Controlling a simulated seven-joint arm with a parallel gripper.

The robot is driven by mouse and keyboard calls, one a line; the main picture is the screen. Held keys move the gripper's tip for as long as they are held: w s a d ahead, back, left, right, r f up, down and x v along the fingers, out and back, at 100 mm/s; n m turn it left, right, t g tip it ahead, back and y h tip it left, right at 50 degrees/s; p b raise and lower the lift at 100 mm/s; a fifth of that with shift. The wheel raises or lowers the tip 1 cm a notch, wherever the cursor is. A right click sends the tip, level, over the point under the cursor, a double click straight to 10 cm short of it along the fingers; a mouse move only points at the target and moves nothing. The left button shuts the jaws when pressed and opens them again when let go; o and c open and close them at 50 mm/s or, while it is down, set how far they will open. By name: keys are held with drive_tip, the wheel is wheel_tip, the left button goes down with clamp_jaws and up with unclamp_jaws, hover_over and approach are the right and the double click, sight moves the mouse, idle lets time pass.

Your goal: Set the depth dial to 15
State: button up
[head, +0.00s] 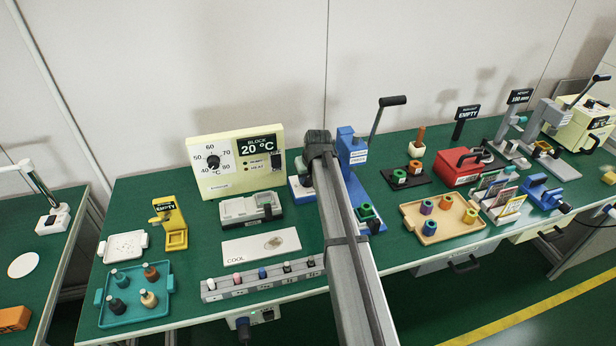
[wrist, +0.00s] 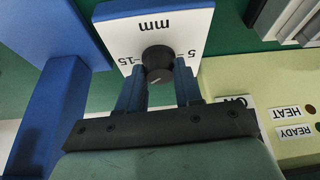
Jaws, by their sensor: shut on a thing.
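The depth dial is a black round knob (wrist: 157,62) on a white plate (wrist: 175,22), in the wrist view. The plate reads "mm", with "15" at the picture's left of the knob and "5" at its right, upside down. A small pale mark shows on the knob's lower face; which number it points at is unclear. My gripper (wrist: 159,76) has its two blue-grey fingers on either side of the knob, shut on it. In the head view, my arm and gripper hide the dial in front of the blue machine (head: 352,147) with its black-handled lever.
The cream block heater (head: 210,183), marked 20 °C, stands left of my arm; its edge (wrist: 235,85) shows right in the wrist view. A blue post (wrist: 45,105) is close at the left. A wooden tray (head: 432,234) and red box (head: 462,170) are right.

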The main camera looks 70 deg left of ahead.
drive_tip(key=m+t, duration=0.1)
drive_tip(key=m, duration=0.3)
drive_tip(key=shift+s+t, duration=0.2)
drive_tip(key=shift+t, duration=0.2)
drive_tip(key=shift+m+t+h, duration=0.3)
drive_tip(key=shift+m+t, duration=0.2)
drive_tip(key=shift+m, duration=1.3)
drive_tip(key=o, duration=1)
drive_tip(key=shift+o, duration=0.2)
drive_tip(key=v, duration=1.3)
drive_tip(key=shift+s+r, duration=0.25)
drive_tip(key=shift+r, duration=0.2)
